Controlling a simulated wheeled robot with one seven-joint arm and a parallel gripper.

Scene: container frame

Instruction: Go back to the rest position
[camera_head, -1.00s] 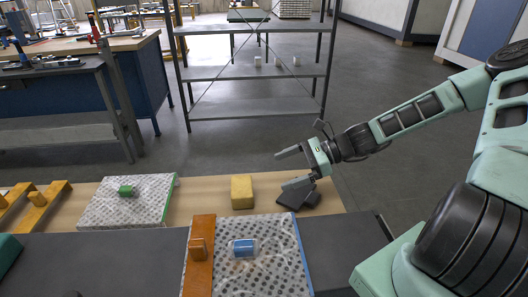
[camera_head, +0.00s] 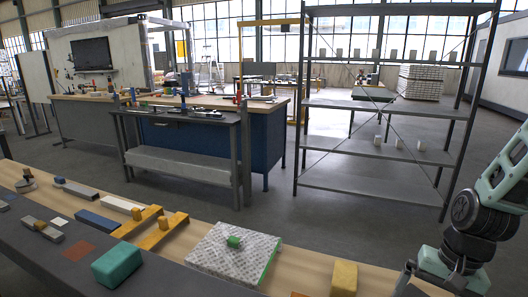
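My arm comes in at the right edge of the head view and bends downward. My gripper (camera_head: 446,270), mint green and dark, is at the bottom right corner, just right of the yellow block (camera_head: 344,278). The bottom edge of the picture cuts it off. Its fingers cannot be made out, so I cannot tell whether they are open or shut. No held object shows.
A long bench (camera_head: 305,268) runs along the front. On it are a patterned panel (camera_head: 215,262) with a green block (camera_head: 234,242), a teal block (camera_head: 117,265) and yellow brackets (camera_head: 165,232). A metal shelf (camera_head: 375,150) and blue workbench (camera_head: 215,145) stand behind, with open floor between.

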